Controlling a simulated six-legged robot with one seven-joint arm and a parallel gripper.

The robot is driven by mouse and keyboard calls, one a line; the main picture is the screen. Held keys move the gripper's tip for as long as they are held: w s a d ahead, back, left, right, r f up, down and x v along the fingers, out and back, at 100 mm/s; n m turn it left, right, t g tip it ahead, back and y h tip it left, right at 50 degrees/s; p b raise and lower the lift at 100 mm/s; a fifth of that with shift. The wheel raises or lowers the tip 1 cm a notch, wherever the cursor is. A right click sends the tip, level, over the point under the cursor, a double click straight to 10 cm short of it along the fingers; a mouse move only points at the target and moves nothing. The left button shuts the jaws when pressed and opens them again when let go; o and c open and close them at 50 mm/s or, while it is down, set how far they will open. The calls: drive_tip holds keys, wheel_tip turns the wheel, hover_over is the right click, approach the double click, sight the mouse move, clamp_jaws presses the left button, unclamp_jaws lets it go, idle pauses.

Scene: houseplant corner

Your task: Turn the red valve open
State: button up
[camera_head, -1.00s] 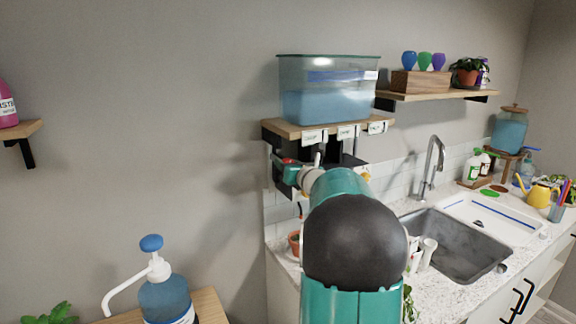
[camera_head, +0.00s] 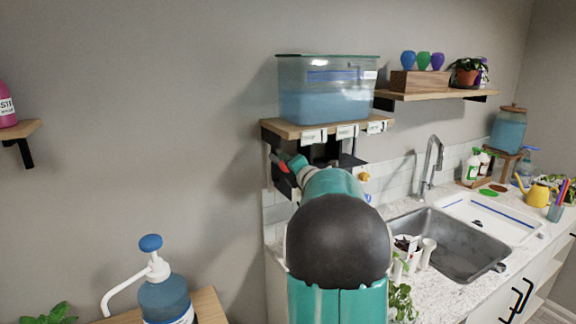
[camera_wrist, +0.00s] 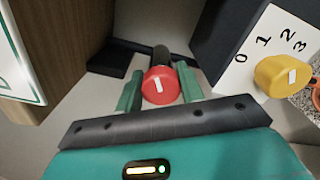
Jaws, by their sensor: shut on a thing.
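The red valve (camera_wrist: 154,92) is a round red knob with a short white mark on its face, slightly tilted in the wrist view. My gripper (camera_wrist: 161,83) has one green finger on each side of the knob and is shut on it. Behind the knob a dark stem shows. In the head view, a bit of red valve (camera_head: 279,167) shows at the tip of my gripper (camera_head: 286,163), below the wooden shelf. My own arm hides much of the area below and right of it there.
A yellow knob (camera_wrist: 283,76) on a white plate (camera_wrist: 252,52) numbered 0 to 3 stands close at right. A brown wooden panel (camera_wrist: 70,45) is at left. A clear tank of blue water (camera_head: 330,95) sits on the shelf (camera_head: 285,129) above my gripper.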

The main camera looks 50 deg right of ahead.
drive_tip(key=m, duration=0.5)
drive_tip(key=shift+f+m, duration=0.15)
drive_tip(key=shift+m, duration=0.15)
idle(0.4)
drive_tip(key=o, duration=1)
drive_tip(key=shift+c, duration=0.2)
